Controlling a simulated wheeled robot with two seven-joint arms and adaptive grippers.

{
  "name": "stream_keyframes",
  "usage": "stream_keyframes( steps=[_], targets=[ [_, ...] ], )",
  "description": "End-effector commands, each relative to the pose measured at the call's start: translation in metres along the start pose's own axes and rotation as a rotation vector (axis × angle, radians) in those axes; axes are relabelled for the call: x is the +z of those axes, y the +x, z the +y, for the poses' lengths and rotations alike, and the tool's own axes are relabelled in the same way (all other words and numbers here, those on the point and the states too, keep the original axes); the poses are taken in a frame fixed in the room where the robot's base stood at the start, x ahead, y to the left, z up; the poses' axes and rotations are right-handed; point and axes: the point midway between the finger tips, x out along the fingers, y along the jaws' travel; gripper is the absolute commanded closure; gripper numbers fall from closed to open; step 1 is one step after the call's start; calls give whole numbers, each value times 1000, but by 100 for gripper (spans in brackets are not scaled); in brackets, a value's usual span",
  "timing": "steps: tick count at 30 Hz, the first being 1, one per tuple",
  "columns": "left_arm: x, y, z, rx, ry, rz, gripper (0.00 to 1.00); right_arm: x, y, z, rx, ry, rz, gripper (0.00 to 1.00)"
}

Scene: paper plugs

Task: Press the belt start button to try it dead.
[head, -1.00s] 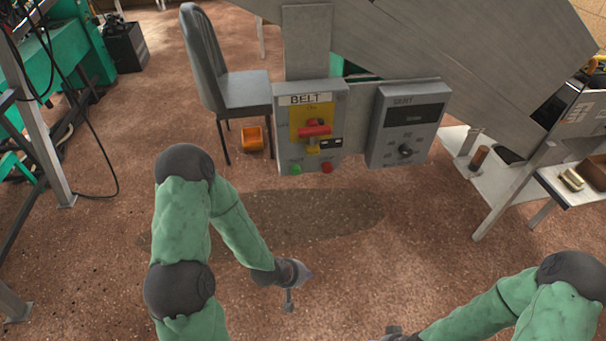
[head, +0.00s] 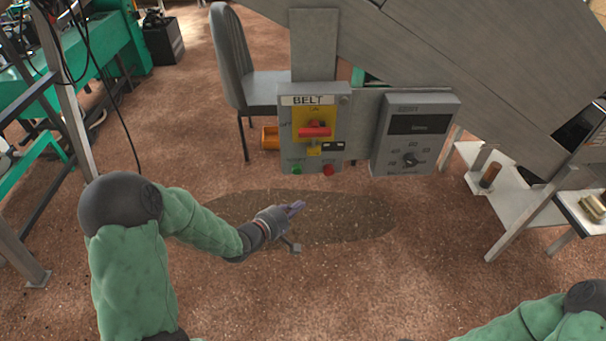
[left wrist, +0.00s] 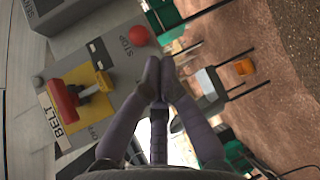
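The grey BELT box (head: 287,130) has a green start button (head: 296,170) at its lower left and a red stop button (head: 328,170) beside it. Above them a red handle (head: 315,131) sits on a yellow plate, with a yellow lock-like piece (head: 313,150) below it. My left gripper (head: 298,207) is in front of and below the box, apart from it in the head view. In the left wrist view its fingers (left wrist: 160,63) are together and empty. The red stop button (left wrist: 138,35) shows beside the fingertips; the green button is hidden there. My right gripper is out of view.
A grey dial box (head: 415,135) is right of the BELT box, under the sloping metal conveyor (head: 460,45). A grey chair (head: 231,65) and an orange bin (head: 270,137) stand left. A small table (head: 515,205) is at right. The floor ahead is clear.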

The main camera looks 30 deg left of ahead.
Motion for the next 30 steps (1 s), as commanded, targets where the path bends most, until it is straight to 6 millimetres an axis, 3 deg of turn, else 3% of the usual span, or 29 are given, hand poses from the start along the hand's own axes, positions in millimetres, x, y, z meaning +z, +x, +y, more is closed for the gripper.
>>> stream_keyframes(
  steps=[6,18,30],
  targets=[
    [-3,-6,12,36,-32,-5,100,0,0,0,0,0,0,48],
    [-4,-5,12,37,-34,-6,100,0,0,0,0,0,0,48],
    [-31,23,22,37,-32,-6,100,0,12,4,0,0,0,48]
  ],
)
